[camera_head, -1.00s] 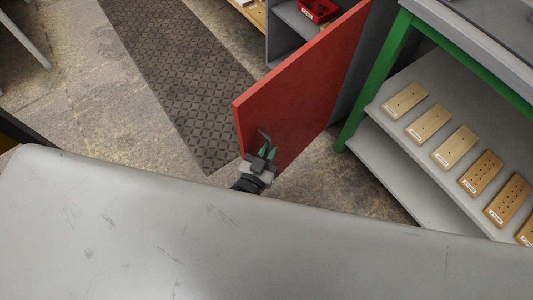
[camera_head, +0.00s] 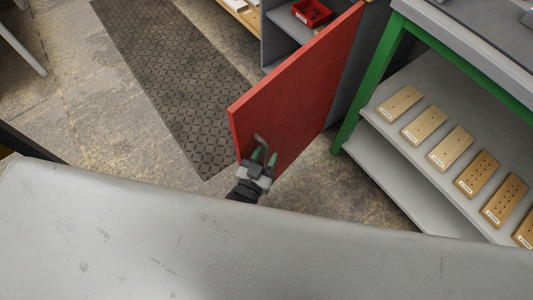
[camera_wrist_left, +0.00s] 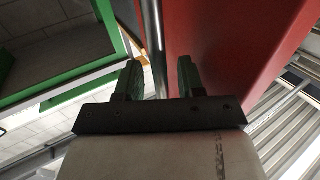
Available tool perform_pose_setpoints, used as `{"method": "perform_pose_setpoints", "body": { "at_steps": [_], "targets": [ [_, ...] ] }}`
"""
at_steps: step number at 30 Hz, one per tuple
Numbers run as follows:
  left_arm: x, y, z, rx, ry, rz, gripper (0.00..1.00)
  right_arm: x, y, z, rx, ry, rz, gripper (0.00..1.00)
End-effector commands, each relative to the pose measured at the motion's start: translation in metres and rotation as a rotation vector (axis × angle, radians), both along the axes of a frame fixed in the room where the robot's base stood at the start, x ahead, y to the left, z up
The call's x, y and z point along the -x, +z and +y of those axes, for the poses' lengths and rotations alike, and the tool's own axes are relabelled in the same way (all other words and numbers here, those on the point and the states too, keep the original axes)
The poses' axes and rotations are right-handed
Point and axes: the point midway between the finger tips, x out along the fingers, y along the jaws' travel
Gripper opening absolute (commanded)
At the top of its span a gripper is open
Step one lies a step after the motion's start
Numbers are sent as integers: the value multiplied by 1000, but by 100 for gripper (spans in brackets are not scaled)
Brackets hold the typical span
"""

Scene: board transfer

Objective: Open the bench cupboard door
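The red cupboard door (camera_head: 290,100) stands swung wide open, its free edge toward me in the head view. A thin metal bar handle (camera_head: 260,139) is on its face near that free edge. My left gripper (camera_head: 264,156) is at the handle, with its green fingers apart. In the left wrist view the handle bar (camera_wrist_left: 154,30) runs up between the two fingers (camera_wrist_left: 158,82), with gaps beside it, and the red door (camera_wrist_left: 225,40) is close on the right. My right gripper is not in view.
The grey cupboard (camera_head: 286,30) behind the door holds a red bin (camera_head: 312,13). A green-framed shelf (camera_head: 400,150) with several wooden boards stands at the right. A grey surface (camera_head: 200,240) fills the foreground. A dark patterned mat (camera_head: 175,80) lies on open floor at the left.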

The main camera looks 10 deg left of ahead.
Motion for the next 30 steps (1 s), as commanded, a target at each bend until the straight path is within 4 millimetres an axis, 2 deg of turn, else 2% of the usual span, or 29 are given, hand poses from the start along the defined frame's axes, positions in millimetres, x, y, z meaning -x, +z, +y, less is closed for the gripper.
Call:
{"method": "perform_pose_setpoints", "body": {
  "at_steps": [15,21,30],
  "targets": [
    [88,0,21,0,-2,1,38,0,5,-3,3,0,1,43],
    [100,0,24,1,-2,-3,38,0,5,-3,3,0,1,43],
    [100,0,24,0,-2,-2,38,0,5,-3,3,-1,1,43]
  ]
}}
